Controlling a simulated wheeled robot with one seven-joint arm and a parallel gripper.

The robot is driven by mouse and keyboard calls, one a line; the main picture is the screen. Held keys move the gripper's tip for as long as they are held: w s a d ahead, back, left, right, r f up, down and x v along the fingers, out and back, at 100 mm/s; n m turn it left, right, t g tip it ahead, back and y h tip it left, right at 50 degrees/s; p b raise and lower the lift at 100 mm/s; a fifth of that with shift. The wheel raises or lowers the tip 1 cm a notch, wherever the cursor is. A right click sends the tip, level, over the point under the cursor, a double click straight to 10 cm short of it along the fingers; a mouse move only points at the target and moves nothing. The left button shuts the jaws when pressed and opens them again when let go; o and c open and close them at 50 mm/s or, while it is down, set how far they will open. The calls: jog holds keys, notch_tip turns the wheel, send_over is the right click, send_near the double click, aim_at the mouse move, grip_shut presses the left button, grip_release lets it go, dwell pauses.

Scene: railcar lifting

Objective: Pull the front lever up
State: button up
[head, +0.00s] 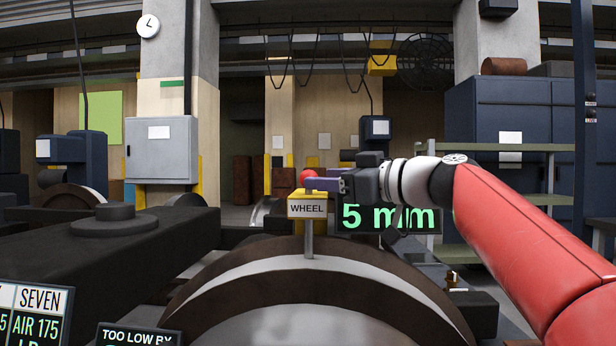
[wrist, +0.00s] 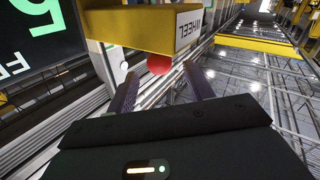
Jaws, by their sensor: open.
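A red ball knob (head: 309,175), which looks like the lever's end, shows just above a yellow box (head: 308,198) labelled WHEEL on a thin grey post. The lever's shaft is hidden. My gripper (head: 322,184) reaches in from the right, with its purplish fingers close to the knob. In the wrist view my gripper (wrist: 159,73) is open, with one finger on each side of the red knob (wrist: 158,64). I cannot tell whether the fingers touch it. The yellow box (wrist: 140,28) lies across the top of that view.
A large dark wheel (head: 300,285) fills the foreground below the post. A screen reading 5 mm (head: 385,219) stands behind my wrist. A dark block (head: 100,240) lies at left. Sign boards (head: 35,315) stand at lower left. Cabinets (head: 505,130) stand at back right.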

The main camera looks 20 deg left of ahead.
aim_at(309, 195)
jog(key=p+x, duration=0.1)
jog(key=x, duration=0.4)
jog(key=shift+d, duration=0.1)
